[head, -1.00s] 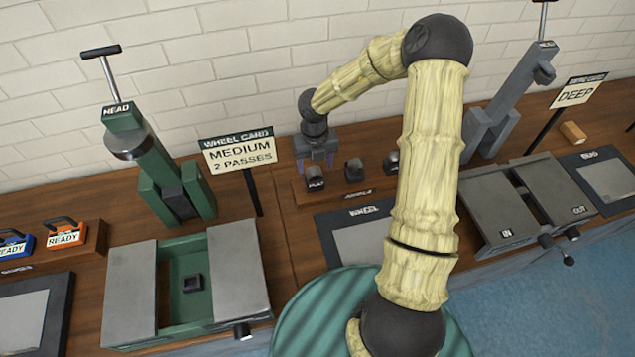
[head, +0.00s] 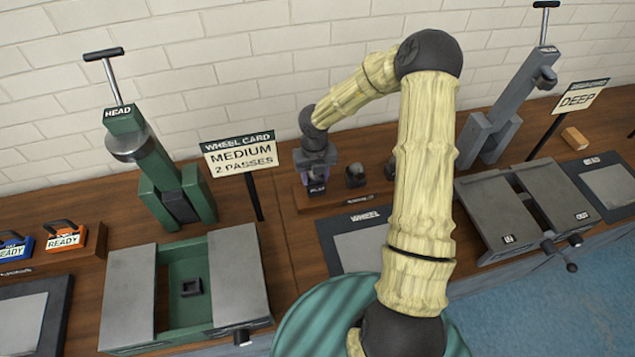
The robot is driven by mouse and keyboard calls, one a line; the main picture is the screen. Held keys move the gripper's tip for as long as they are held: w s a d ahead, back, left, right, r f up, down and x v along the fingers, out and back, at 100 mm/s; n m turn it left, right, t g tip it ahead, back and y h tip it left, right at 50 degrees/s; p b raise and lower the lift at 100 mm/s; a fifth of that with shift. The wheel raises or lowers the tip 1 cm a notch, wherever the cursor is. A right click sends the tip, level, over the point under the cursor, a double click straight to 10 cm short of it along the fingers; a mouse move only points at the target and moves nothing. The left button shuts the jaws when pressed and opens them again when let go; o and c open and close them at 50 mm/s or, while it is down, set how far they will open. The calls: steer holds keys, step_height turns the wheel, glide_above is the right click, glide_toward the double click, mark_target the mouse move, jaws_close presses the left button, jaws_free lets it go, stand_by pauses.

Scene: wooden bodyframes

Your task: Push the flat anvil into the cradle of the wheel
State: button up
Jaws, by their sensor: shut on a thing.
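My gripper (head: 317,172) is at the anvil rack (head: 345,201), pointing down. It is shut on the flat anvil (head: 317,188), a small dark block with a "FLAT" label, at the left end of the rack. I cannot tell whether the anvil is lifted off the rack.
Another dark anvil (head: 355,175) sits beside the flat one; a further one is partly behind my arm. A wheel card (head: 240,152) on a post reads "MEDIUM 2 PASSES" and stands between rack and wheel. A grey machine (head: 520,210) is at the right.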

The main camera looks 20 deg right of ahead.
steer(key=shift+w+r+p, duration=0.15)
steer(key=shift+r+p, duration=0.15)
steer(key=shift+r+p, duration=1.95)
steer(key=shift+p, duration=0.9)
stand_by(0.4)
stand_by(0.4)
